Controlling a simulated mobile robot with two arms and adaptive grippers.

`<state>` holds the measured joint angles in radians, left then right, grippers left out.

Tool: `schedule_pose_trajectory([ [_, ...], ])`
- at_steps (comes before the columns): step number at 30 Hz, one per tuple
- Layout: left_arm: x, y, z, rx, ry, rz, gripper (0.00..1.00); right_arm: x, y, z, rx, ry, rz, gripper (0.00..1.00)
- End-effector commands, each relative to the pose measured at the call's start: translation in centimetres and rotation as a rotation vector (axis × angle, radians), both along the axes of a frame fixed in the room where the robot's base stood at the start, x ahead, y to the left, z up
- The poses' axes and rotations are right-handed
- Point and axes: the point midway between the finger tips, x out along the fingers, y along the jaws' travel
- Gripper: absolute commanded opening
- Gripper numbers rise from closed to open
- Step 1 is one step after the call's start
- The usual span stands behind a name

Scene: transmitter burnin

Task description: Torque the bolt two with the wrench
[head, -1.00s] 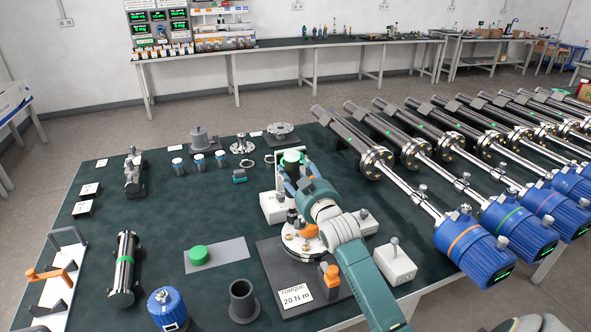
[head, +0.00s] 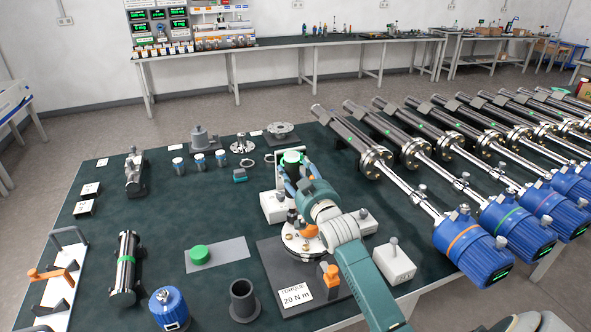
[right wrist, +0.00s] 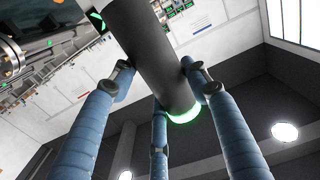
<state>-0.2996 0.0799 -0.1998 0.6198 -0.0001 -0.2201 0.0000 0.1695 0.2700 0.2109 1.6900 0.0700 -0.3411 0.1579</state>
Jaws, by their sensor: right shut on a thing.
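My right gripper (head: 291,180) is over the far part of the torque station, its arm coming in from the lower right. Its three blue fingers are shut on a dark cylindrical handle, apparently the wrench (right wrist: 150,60), which has a glowing green ring at its end. That green ring also shows above the fingers in the head view. The round flange (head: 291,245) with bolts stands on a dark plate (head: 268,262) labelled "TORQUE 20 N m". My gripper and arm hide part of the flange, and I cannot tell which bolt is bolt two or whether the wrench touches one. My left gripper is out of view.
White blocks (head: 394,264) with knobs stand around the flange. A row of blue-headed transmitters (head: 470,247) fills the right side. A green button (head: 200,256), a dark cup (head: 243,298) and a blue housing (head: 168,308) are on the left. The mat's middle left is clear.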

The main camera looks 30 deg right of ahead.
Motion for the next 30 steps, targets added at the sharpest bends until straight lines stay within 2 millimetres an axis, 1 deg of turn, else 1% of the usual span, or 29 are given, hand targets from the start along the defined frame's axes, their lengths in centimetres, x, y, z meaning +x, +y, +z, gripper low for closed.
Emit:
schedule_pose_trajectory([
  [1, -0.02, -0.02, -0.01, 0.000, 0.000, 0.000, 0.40, 0.02, 0.00, 0.35, -0.002, -0.008, 0.000, 0.17],
  [11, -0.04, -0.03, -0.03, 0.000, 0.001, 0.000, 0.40, 0.02, 0.00, 0.31, -0.002, -0.007, 0.000, 0.17],
  [30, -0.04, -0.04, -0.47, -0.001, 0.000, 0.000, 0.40, 0.02, 0.00, -0.53, -0.002, -0.007, 0.000, 0.17],
])
